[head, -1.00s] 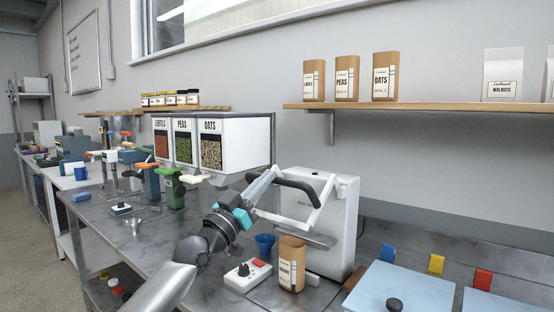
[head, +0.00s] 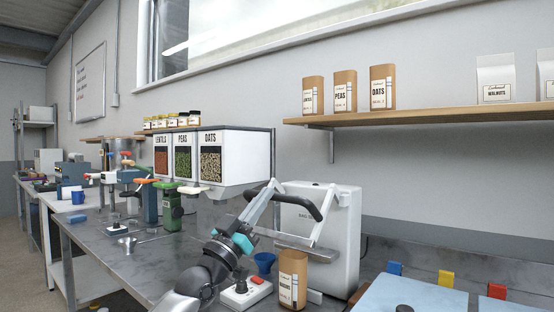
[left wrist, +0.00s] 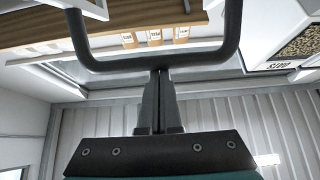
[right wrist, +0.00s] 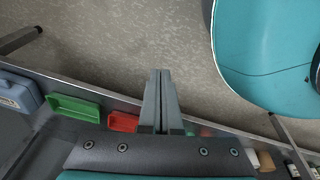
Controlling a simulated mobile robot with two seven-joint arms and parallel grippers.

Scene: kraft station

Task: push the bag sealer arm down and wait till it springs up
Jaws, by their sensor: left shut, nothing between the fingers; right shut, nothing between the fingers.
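The bag sealer (head: 335,215) is a white upright machine on the bench. Its arm is raised, with pale side bars and a black cross handle (head: 296,193). The handle (left wrist: 155,64) also spans the left wrist view. My left gripper (left wrist: 157,72) is shut and empty, its fingertips at the handle's middle; I cannot tell whether they touch. In the head view its teal wrist part (head: 232,243) is left of and below the handle. My right gripper (right wrist: 160,74) is shut and empty, seen only in the right wrist view, away from the sealer.
A brown bag (head: 292,280) stands before the sealer, beside a control box (head: 246,293) with a red switch and a blue cup (head: 265,262). Dispensers (head: 235,158) stand behind on the left. A shelf (head: 430,117) with bags hangs above. A blue-topped unit (head: 415,295) is at right.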

